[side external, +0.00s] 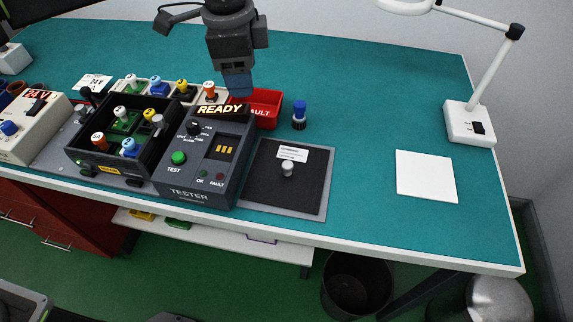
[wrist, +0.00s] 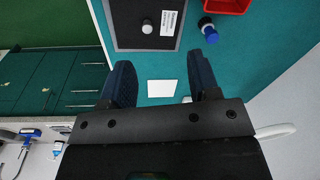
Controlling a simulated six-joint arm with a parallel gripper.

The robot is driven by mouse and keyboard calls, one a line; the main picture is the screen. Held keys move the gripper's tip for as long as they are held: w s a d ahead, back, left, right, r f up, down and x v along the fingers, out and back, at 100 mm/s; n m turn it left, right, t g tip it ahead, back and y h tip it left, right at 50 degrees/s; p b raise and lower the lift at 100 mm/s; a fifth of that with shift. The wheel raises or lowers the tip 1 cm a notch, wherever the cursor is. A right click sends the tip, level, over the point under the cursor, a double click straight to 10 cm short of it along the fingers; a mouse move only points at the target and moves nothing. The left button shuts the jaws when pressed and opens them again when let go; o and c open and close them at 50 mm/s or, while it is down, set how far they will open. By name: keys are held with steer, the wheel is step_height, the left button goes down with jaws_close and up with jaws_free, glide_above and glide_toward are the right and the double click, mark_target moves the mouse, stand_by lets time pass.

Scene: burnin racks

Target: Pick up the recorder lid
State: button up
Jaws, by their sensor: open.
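The recorder lid appears to be the dark square panel (side external: 265,187) with a small grey knob (side external: 288,168) and a white label, lying in a grey frame on the bench right of the tester. In the wrist view the panel (wrist: 128,30) is at the top, with its knob (wrist: 147,26) showing. My gripper (side external: 238,90) hangs above the red bin, behind the tester and away from the lid. In the wrist view my gripper (wrist: 160,62) has its two blue fingers spread, with nothing between them.
The tester (side external: 203,160) reads READY, left of the lid. A red bin (side external: 265,108) marked FAULT and a blue-topped cylinder (side external: 299,115) stand behind the lid. A black rack (side external: 80,157) holds several coloured pieces. A white square (side external: 426,176) and a lamp (side external: 470,122) are to the right.

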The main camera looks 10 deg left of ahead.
mark_target(287, 165)
steer(key=d+f+m, duration=0.3)
steer(key=d+f, duration=0.4)
steer(key=shift+g+y, duration=0.3)
steer(key=shift+g, duration=0.1)
steer(key=f, duration=0.9)
steer(key=s+f, duration=0.1)
steer(key=f, duration=0.4)
steer(key=shift+d, duration=0.3)
steer(key=shift+r, duration=0.1)
jaws_close()
